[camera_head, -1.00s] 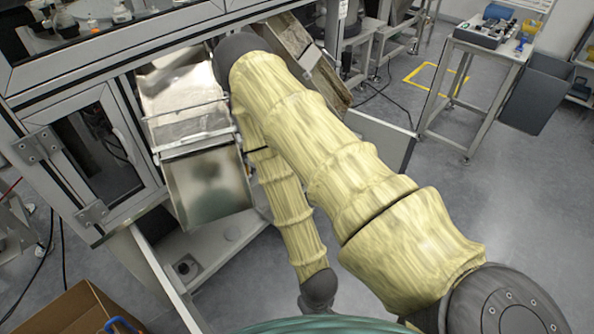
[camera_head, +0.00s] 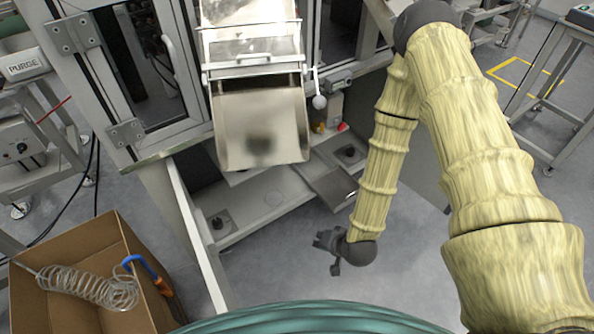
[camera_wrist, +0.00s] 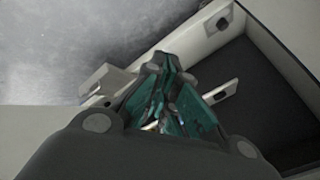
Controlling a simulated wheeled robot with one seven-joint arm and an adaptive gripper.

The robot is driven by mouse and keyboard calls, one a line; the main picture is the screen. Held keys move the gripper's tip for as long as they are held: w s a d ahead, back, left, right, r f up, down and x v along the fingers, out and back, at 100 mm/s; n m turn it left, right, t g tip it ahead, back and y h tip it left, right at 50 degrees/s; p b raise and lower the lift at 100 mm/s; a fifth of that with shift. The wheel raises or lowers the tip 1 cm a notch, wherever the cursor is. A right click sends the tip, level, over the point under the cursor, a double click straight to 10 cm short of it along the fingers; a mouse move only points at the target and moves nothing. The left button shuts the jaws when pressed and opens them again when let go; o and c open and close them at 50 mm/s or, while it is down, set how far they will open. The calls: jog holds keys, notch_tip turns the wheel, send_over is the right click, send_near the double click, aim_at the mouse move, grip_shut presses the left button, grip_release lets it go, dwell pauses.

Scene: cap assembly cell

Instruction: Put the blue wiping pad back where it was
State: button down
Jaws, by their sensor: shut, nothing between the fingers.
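I cannot make out a blue wiping pad in either current view. My gripper (camera_head: 328,250) hangs low over the grey floor, at the end of my yellow-sleeved arm. It is right of the cabinet's lower base and well apart from the cardboard box. In the wrist view my gripper (camera_wrist: 168,70) shows green fingers drawn together with nothing between them. Beyond its tips are a pale edge (camera_wrist: 215,30) and a dark recess (camera_wrist: 255,100).
A metal chute (camera_head: 262,125) juts from the cabinet. A cardboard box (camera_head: 85,232) at lower left holds a wire coil (camera_head: 90,287); a blue and orange tool (camera_head: 148,275) is at its right wall. A metal table (camera_head: 560,55) stands upper right. Floor around the gripper is clear.

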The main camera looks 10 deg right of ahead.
jog(key=w+d+m+t+b, duration=0.3)
jog(key=w+m+t+b, duration=0.2)
jog(key=w+b, duration=0.6)
jog(key=w+d+m+t+b, duration=0.2)
jog(key=w+m+t+b, duration=0.35)
jog(key=w+b, duration=0.55)
jog(key=w+a+b, duration=0.1)
jog(key=w+a, duration=0.1)
jog(key=w, duration=0.4)
jog(key=w+a+b, duration=0.2)
jog(key=w, duration=0.5)
jog(key=shift+w+a+f, duration=0.25)
jog(key=shift+a+f, duration=0.05)
jog(key=shift+f, duration=0.05)
jog(key=shift+n, duration=0.25)
